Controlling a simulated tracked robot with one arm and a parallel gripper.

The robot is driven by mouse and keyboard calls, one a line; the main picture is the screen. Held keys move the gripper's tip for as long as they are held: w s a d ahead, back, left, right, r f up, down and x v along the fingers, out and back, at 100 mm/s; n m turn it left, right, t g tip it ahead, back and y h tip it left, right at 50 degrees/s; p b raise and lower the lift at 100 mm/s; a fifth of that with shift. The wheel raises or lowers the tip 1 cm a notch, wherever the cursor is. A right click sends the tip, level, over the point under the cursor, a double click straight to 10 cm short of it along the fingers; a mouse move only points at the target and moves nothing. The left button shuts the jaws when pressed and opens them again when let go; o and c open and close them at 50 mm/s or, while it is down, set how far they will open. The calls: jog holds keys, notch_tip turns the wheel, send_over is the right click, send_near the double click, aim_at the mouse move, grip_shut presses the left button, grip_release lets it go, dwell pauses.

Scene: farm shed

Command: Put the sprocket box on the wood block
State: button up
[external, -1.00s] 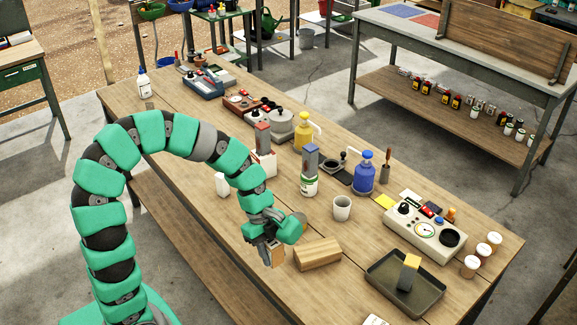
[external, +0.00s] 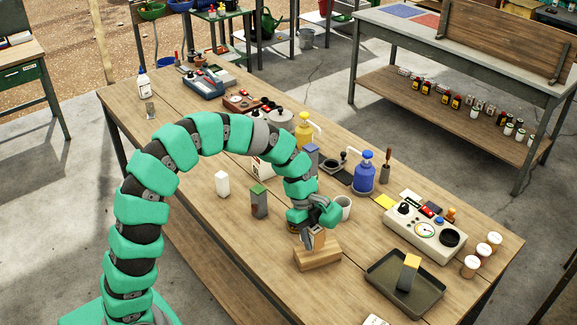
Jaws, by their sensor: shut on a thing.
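The wood block (external: 318,258) lies on the workbench near its front edge. My gripper (external: 313,240) is over the block, pointing down, and is shut on a small tan and grey box (external: 319,239), which I take for the sprocket box. The box is upright above the top of the block. Its lower end looks close to the block's top face, but I cannot tell whether they touch. My gripper's fingers hide part of the box.
A dark tray (external: 382,290) with a yellow-topped grey block (external: 408,272) is to the right. A cup (external: 344,206) stands close behind my gripper. A green-topped grey box (external: 259,202) and a white bottle (external: 222,184) stand to the left. The bench front is mostly clear.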

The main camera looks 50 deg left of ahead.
aim_at(323, 253)
jog(key=shift+w+d, duration=0.15)
jog(key=shift+w, duration=0.95)
jog(key=shift+w+f, duration=0.1)
jog(key=shift+f, duration=1.7)
jog(key=shift+f, duration=0.15)
jog(key=o, duration=1.1)
jog(key=shift+c, duration=0.2)
jog(key=v, duration=1.2)
